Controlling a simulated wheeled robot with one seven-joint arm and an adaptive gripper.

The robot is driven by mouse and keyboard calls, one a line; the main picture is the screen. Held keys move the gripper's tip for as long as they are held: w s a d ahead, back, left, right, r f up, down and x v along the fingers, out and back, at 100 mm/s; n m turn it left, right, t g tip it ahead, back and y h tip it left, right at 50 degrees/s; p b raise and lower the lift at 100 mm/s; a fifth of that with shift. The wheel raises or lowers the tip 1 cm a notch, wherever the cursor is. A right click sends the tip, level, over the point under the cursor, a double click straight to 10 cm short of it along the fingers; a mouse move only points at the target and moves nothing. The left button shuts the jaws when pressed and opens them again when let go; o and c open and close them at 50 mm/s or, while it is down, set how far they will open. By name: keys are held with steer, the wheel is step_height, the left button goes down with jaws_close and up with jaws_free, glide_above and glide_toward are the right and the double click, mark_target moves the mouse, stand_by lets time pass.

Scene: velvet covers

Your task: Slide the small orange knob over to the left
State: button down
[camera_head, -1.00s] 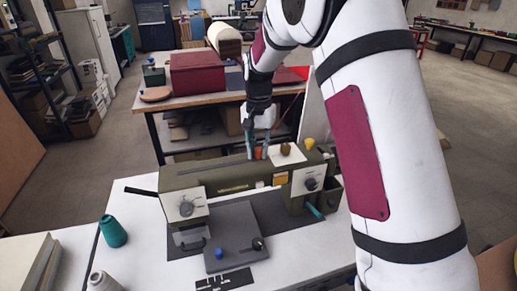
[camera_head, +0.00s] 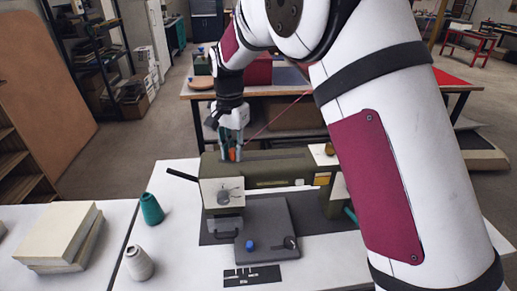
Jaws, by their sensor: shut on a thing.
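The small orange knob (camera_head: 233,155) shows between the fingers of my gripper (camera_head: 231,157), at the left part of the top of the olive-green machine (camera_head: 275,166). My gripper points down and is shut on the knob. The fingers hide most of the knob and the slot beneath it. The machine stands on the white table, with a white dial plate (camera_head: 223,192) on its left front.
A grey plate (camera_head: 266,227) with a blue knob (camera_head: 250,245) lies in front of the machine. A black lever (camera_head: 182,174) sticks out left.

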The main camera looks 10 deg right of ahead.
mark_target(223, 161)
steer(key=shift+a, duration=1.55)
steer(key=shift+r, duration=0.1)
steer(key=c, duration=1.4)
jaws_free()
step_height(223, 161, up, 12)
steer(key=shift+f, duration=0.1)
